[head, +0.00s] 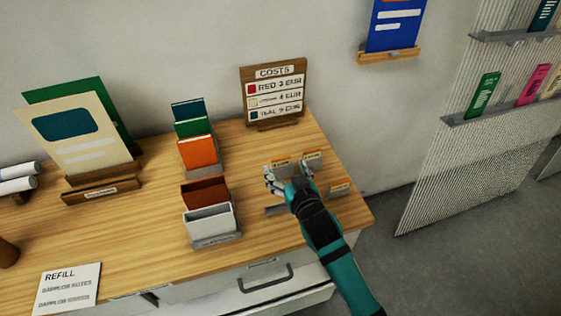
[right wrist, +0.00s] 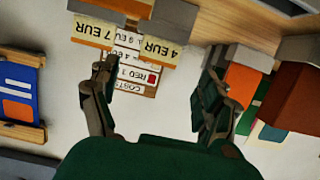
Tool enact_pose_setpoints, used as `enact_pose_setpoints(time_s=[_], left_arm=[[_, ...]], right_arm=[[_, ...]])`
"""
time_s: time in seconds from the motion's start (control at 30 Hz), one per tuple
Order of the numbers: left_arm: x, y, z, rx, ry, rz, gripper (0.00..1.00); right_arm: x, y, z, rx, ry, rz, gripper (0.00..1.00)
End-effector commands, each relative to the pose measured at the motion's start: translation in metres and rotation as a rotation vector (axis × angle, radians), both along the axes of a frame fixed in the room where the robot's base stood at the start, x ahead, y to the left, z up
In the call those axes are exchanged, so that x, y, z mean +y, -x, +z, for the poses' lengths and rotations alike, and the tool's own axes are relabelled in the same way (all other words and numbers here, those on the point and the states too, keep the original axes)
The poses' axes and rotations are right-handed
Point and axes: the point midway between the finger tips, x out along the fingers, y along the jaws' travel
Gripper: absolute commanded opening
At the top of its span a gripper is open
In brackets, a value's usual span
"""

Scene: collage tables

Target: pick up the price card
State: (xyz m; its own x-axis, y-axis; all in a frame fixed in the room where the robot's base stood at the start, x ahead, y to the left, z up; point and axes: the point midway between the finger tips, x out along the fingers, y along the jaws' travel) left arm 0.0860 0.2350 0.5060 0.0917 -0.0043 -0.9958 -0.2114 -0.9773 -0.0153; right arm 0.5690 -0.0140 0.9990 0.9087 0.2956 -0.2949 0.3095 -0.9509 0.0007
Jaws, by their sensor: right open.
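Small cream price cards stand in low holders at the right end of the wooden table: one at the back left (head: 281,162), one at the back right (head: 313,156) and one at the right (head: 340,188). My right gripper (head: 284,176) is open over this group, its fingers close to the back-left card. In the right wrist view, which is upside down, my right gripper (right wrist: 158,82) has its fingers spread with nothing between them. My left gripper is not in view.
A wooden COSTS board (head: 273,93) stands behind the cards. A REFILL sheet (head: 70,288) lies at the front left. A mesh rack (head: 455,150) stands at the right.

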Motion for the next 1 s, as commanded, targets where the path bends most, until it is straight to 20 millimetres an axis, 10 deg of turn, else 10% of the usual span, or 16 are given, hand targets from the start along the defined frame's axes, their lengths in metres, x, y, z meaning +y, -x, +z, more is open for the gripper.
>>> enact_pose_setpoints(time_s=[0.77,1.0], left_arm=[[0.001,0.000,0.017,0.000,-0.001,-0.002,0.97],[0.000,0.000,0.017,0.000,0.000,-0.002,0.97]], right_arm=[[0.014,-0.050,-0.016,0.001,0.000,0.000,0.80],[0.014,-0.050,-0.016,0.001,0.000,0.000,0.48]])
